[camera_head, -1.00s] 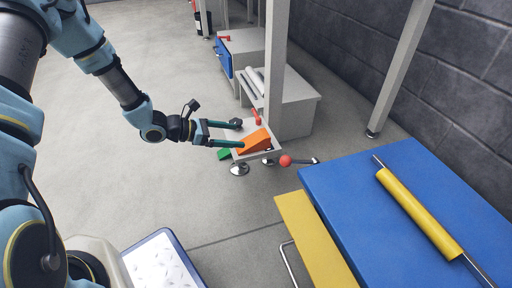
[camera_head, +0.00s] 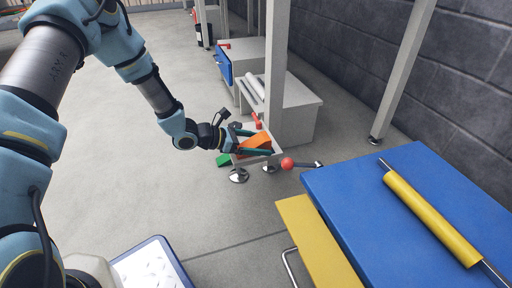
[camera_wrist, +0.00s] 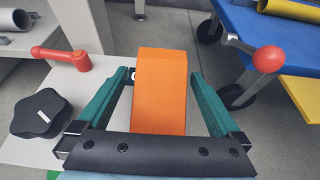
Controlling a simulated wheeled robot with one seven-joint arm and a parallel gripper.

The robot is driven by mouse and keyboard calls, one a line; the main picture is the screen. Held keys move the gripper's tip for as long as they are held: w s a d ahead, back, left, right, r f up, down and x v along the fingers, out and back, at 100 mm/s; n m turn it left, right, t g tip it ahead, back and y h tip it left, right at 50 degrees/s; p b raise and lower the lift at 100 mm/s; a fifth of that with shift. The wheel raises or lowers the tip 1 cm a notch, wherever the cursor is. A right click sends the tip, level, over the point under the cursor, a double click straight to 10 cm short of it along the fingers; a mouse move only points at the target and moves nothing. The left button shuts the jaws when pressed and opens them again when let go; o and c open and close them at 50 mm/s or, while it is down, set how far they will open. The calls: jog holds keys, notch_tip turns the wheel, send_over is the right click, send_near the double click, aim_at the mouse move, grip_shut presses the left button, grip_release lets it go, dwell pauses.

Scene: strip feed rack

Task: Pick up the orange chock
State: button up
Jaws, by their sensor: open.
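The orange chock (camera_head: 256,141) is a wedge on a small light-grey plate (camera_head: 246,160) at the foot of a grey post. In the wrist view the orange chock (camera_wrist: 160,88) stands between the two teal fingers of my gripper (camera_wrist: 160,100), with a visible gap on the right side and a narrower one on the left. My gripper (camera_head: 258,146) is open around the chock, one finger on each side. In the head view the fingers partly hide the chock. The chock's underside is hidden.
A red lever (camera_wrist: 62,57) and a black star knob (camera_wrist: 40,113) are left of the chock on the plate. A red ball handle (camera_head: 287,163) stands to its right. A green piece (camera_head: 223,160) lies beside the plate. A blue table (camera_head: 400,200) fills the right.

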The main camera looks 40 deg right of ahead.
grip_shut()
dwell(0.7)
